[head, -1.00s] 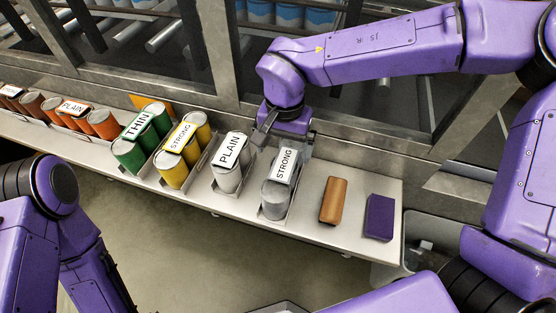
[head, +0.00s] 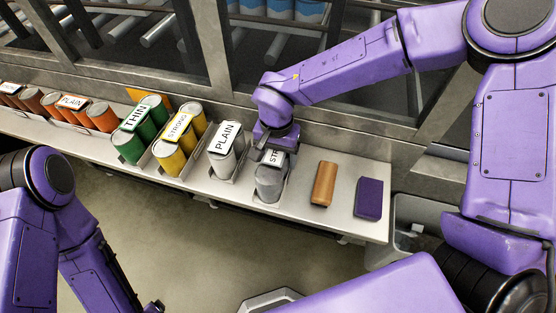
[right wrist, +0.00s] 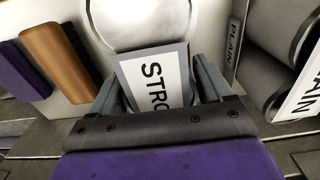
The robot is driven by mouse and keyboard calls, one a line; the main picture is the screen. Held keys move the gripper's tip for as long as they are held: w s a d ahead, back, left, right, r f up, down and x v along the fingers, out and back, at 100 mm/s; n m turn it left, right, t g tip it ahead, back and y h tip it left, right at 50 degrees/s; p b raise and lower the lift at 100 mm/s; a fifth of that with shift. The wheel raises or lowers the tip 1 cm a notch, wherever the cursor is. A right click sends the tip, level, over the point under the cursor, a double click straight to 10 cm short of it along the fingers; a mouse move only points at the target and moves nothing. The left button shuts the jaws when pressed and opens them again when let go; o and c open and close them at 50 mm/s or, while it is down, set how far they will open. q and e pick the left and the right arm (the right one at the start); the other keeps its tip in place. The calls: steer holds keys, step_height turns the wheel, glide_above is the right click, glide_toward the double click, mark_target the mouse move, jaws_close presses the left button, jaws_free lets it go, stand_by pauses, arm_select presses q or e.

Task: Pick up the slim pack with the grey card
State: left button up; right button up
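In the right wrist view the card (right wrist: 157,80) lies between the two fingers. My right gripper (right wrist: 158,85) points down over the pack; its fingers are apart, one on each side of the card, with no clear grip visible. My left arm is at the left, and its gripper is out of view.
A light grey pack labelled PLAIN (head: 222,160) stands close on the left. Yellow (head: 172,158), green (head: 130,145) and orange packs stand farther left. A brown block (head: 324,184) and purple block (head: 369,199) lie on the right. A metal frame runs behind the bench.

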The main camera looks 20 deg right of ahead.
steer(key=shift+c, duration=1.3)
steer(key=shift+w, duration=0.1)
